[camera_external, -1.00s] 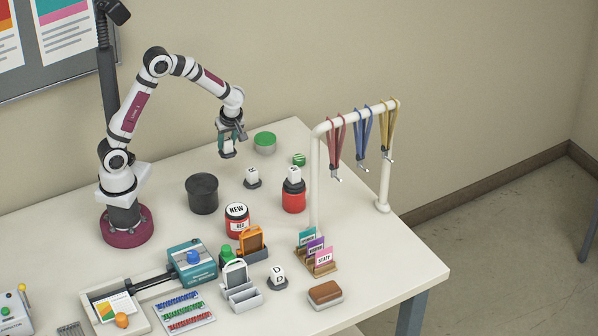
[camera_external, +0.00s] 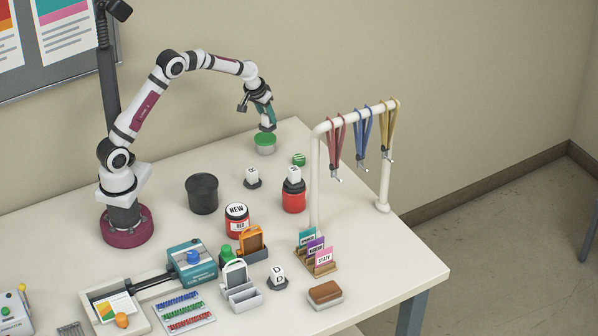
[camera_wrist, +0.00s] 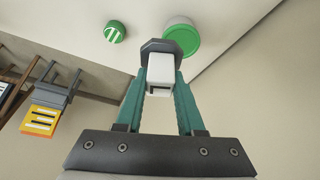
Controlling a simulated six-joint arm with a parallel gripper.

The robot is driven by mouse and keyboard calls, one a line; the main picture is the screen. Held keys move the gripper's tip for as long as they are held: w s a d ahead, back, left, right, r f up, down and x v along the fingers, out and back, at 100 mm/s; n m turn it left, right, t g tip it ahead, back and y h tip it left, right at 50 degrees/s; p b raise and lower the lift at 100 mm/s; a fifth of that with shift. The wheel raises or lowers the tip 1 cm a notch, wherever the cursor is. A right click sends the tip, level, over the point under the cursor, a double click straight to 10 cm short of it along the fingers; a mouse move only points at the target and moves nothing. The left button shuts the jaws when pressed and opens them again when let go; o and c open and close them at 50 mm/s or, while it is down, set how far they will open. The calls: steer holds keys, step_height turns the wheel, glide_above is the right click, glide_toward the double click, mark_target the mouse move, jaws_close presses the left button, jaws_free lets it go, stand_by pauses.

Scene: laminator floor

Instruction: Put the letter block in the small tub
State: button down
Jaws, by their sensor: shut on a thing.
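My gripper (camera_wrist: 158,95) is shut on a letter block (camera_wrist: 160,76), a white cube on a dark many-sided base, seen between its teal fingers in the wrist view. No letter shows on it. In the external view my gripper (camera_external: 265,115) points down at the back of the table, with the block's dark base (camera_external: 267,128) just over a small round tub (camera_external: 265,148), pale-sided and green on top. I cannot tell whether they touch, or whether the green is a lid or the inside. In the wrist view the tub (camera_wrist: 184,37) is partly covered by the block's base.
A green striped round thing (camera_external: 299,159) sits right of the tub. Similar letter blocks stand on the table (camera_external: 252,177), on a red jar (camera_external: 293,176) and near the front (camera_external: 278,276). A black bucket (camera_external: 202,195) and a lanyard rack (camera_external: 316,185) stand nearby.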

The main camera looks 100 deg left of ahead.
steer(key=s+a+f, duration=0.1)
steer(key=a, duration=0.1)
steer(key=s+a+f, duration=0.1)
steer(key=a+f, duration=0.1)
steer(key=shift+s+f, duration=0.1)
steer(key=shift+s, duration=0.05)
steer(key=shift+a+f, duration=0.1)
steer(key=shift+f, duration=1.7)
steer(key=c, duration=0.5)
jaws_free()
steer(key=shift+f, duration=0.2)
